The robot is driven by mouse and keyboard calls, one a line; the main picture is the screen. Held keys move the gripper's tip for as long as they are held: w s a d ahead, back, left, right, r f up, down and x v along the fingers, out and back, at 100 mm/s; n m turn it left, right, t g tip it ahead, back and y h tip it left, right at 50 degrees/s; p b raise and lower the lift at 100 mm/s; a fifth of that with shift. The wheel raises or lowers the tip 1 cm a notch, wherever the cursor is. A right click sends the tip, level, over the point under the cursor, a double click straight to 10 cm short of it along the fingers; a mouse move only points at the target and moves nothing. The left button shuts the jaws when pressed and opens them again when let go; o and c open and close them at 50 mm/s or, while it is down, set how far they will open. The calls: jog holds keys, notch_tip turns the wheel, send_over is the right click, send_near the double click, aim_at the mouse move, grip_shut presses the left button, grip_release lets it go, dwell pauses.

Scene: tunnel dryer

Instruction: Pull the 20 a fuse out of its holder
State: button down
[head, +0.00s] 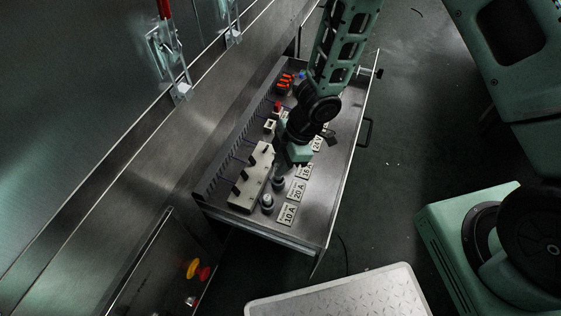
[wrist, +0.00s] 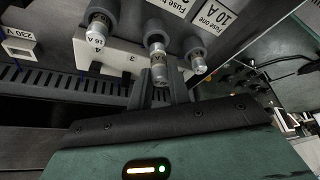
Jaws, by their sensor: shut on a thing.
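The 20 A fuse (wrist: 158,62) is the middle one of three pale fuses in the wrist view, its printed rating not readable. Its upper end is at a dark round holder (wrist: 155,40); I cannot tell how deep it sits there. My gripper (wrist: 160,82) is shut on its lower end, one dark finger at each side. In the head view, my green gripper body (head: 299,153) is over the panel by the label row. The 20 A label (head: 298,190) lies between the 10 A and 16 A labels. My arm hides part of the holder row there.
A fuse marked 16 A (wrist: 96,28) is close on the left and another fuse (wrist: 198,65) close on the right. A pale block (head: 243,190) with dark levers stands beside the fuses. Coloured terminals (head: 285,80) are at the panel's far end.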

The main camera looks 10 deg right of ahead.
jog(key=shift+r+p, duration=1.95)
jog(key=shift+p, duration=0.15)
jog(key=shift+f, duration=0.1)
